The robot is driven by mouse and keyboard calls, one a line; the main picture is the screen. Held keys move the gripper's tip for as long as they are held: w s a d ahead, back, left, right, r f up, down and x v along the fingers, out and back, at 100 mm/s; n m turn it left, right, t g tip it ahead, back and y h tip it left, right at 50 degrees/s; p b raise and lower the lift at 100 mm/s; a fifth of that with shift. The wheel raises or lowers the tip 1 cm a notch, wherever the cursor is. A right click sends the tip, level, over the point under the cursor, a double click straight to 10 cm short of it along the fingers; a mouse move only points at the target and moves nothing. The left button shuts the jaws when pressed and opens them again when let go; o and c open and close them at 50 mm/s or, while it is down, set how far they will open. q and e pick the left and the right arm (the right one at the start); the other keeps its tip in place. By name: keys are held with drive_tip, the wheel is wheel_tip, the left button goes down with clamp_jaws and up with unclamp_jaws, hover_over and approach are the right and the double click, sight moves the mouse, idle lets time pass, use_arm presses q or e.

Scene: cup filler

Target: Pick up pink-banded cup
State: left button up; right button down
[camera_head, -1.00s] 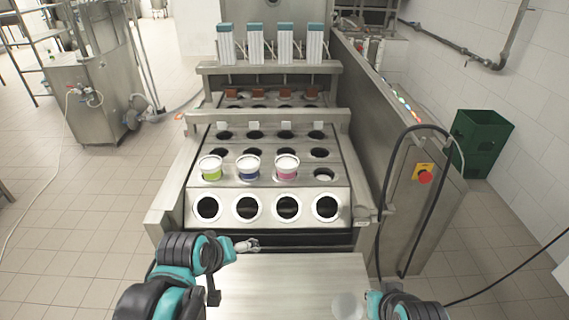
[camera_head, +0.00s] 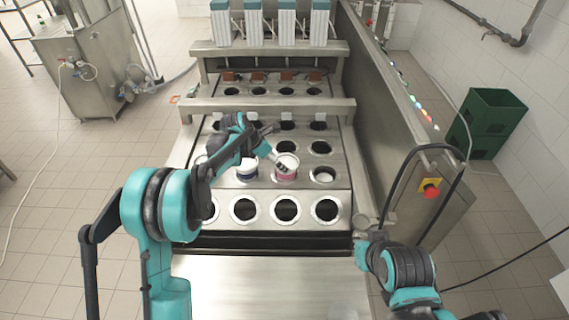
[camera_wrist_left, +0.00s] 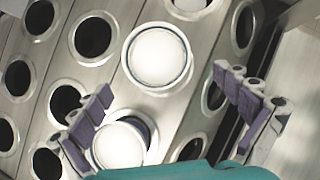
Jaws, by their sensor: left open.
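The pink-banded cup (camera_head: 287,178) has a white lid and sits in a hole of the machine's plate, right of the blue-banded cup (camera_head: 247,172). My left gripper (camera_head: 281,163) is over the pink-banded cup and partly covers its lid. In the left wrist view, the open fingers (camera_wrist_left: 162,83) are spread wide, with a white lid (camera_wrist_left: 157,55), apparently the pink-banded cup's, just beyond and between them. Another lid (camera_wrist_left: 118,147) is beside the lower-left finger, partly hidden.
The green-banded cup is mostly hidden behind my left arm. A white piece (camera_head: 323,175) sits low in the hole to the right. Empty holes surround the cups. A steel side wall (camera_head: 375,110) rises at the right.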

use_arm(q)
drive_tip(key=b+x, duration=0.1)
drive_tip(key=x, duration=0.6)
drive_tip(key=shift+w+d+f+b, duration=0.15)
drive_tip(key=shift+w+b, duration=0.15)
drive_tip(key=shift+b, duration=0.05)
drive_tip(key=c, duration=1.5)
